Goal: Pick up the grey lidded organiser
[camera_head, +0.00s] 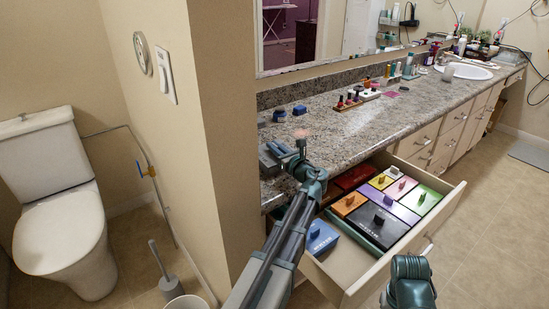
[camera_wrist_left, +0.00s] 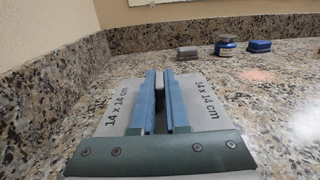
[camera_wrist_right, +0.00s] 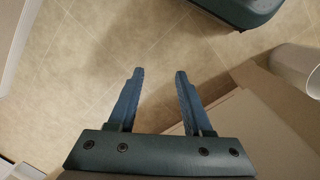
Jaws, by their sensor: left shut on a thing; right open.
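The grey lidded organiser (camera_wrist_left: 208,92) is at the wall end of the granite counter, its lid marked "14 x 14 cm". It also shows in the head view (camera_head: 268,163), partly covered by my left gripper (camera_head: 287,158). In the left wrist view the fingers (camera_wrist_left: 161,75) are closed together over the middle of the lid, shut on its knob, which they mostly hide. The organiser is at counter level; I cannot tell whether it touches the stone. My right gripper (camera_wrist_right: 159,74) is open and empty above the tiled floor.
An open drawer (camera_head: 447,199) below the counter holds several coloured lidded boxes, including a blue one (camera_head: 322,238). A blue jar (camera_wrist_left: 227,48), a blue box (camera_wrist_left: 258,46) and a small grey item (camera_wrist_left: 187,53) stand behind the organiser. A wall corner (camera_head: 235,150) is close left.

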